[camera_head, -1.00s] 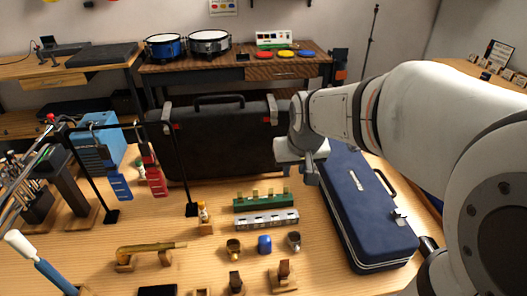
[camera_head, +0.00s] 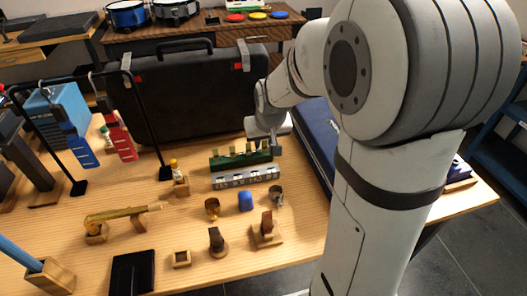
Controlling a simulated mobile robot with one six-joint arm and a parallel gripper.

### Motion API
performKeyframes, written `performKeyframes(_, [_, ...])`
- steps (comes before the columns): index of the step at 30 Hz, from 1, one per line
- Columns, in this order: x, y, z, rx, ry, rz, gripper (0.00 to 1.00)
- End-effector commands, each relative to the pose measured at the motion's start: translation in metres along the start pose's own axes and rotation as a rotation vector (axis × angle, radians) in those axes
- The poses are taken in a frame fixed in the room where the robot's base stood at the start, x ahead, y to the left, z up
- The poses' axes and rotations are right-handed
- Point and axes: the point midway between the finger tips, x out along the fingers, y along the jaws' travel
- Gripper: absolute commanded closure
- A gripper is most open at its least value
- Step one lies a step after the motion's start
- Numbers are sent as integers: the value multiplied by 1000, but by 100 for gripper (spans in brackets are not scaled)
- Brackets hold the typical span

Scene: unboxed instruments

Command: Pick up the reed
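Several upright tan pieces that look like reeds (camera_head: 233,150) stand in a row in a green holder (camera_head: 226,163) at the middle of the wooden table. My gripper (camera_head: 277,146) points down at the right end of this holder, close to the rightmost tan piece. I cannot tell whether it touches that piece. The fingers are small and partly hidden, so their opening and anything between them cannot be made out.
A silver harmonica-like bar (camera_head: 245,178) lies in front of the holder. Ring-shaped parts (camera_head: 212,208), a blue block (camera_head: 245,201) and dark pieces on wooden stands (camera_head: 267,229) stand nearer. A black case (camera_head: 190,97) is behind; a blue case (camera_head: 318,140) is right.

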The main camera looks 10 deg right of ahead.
Motion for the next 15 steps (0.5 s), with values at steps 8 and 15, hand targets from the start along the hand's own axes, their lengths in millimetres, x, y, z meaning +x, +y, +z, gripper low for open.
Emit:
performKeyframes(8, [1,0,0,0,1,0,78])
performKeyframes(15, [1,0,0,1,1,0,97])
